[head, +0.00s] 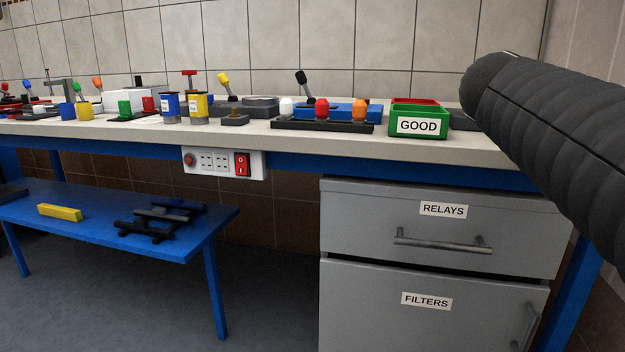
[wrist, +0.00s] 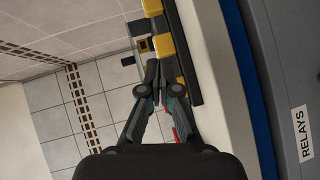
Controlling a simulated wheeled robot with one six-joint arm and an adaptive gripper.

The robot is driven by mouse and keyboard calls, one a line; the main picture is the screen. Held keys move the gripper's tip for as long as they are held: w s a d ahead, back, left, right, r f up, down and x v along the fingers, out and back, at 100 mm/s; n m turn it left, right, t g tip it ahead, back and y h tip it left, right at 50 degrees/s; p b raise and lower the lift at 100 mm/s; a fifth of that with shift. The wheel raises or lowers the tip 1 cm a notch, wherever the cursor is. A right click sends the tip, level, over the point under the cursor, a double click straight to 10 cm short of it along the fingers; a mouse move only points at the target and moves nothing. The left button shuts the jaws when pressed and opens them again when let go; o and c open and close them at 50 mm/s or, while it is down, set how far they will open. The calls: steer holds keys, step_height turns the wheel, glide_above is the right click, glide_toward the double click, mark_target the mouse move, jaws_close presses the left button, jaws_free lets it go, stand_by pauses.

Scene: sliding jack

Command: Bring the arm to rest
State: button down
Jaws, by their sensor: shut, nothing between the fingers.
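My gripper (wrist: 160,76) shows in the wrist view with its two fingers together and nothing between them. It is pointed along the bench top, which lies sideways in this view. In the head view my dark ribbed arm reaches in from the right over the bench end, and the gripper is out of that picture.
The workbench (head: 290,141) carries a green GOOD bin (head: 385,117), a red bin behind it, a row of coloured knobs, levers and cans. A grey cabinet with a RELAYS drawer (head: 440,240) stands below. A low blue table (head: 90,235) is at left, with floor clear around it.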

steer(key=s+a+f+m+g+y+p, duration=0.1)
steer(key=s+a+f+y+p, duration=0.3)
steer(key=s+a+f, duration=0.5)
steer(key=s+a+f+m+g+y+p, duration=0.2)
steer(key=s+a+f+m+y+p, duration=0.2)
steer(key=s+a+f+y, duration=0.4)
steer(key=s+a+f, duration=0.1)
steer(key=a+f, duration=0.4)
steer(key=f, duration=0.4)
steer(key=shift+f+y, duration=0.2)
steer(key=shift+y, duration=0.2)
